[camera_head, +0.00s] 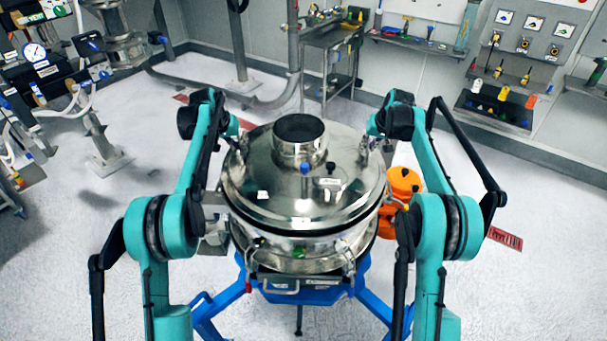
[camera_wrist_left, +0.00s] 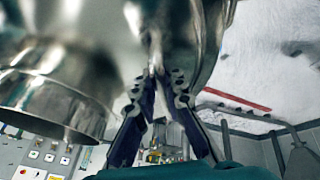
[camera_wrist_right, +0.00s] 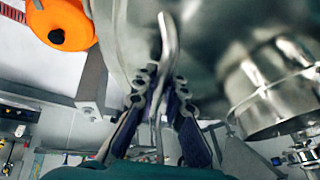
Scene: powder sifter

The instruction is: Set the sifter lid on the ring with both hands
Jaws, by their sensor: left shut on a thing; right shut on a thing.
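The sifter lid (camera_head: 270,196) is a shiny steel dome with a short wide spout on top, at the middle of the head view. It is over the steel ring (camera_head: 268,251) of the sifter, with a dark band between them; I cannot tell whether they touch. My left gripper (camera_head: 237,142) is shut on the lid's left handle; its fingers also show in the left wrist view (camera_wrist_left: 160,82). My right gripper (camera_head: 370,150) is shut on the right handle, a bent steel bar in the right wrist view (camera_wrist_right: 166,38). The lid looks about level.
The sifter stands on a blue frame (camera_head: 375,307). An orange motor-like part (camera_head: 402,184) sits close to its right side. A steel cart (camera_head: 335,55) and a wall tool board (camera_head: 510,75) stand behind. Piping and gauges (camera_head: 45,70) are at the left. The floor around is mostly clear.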

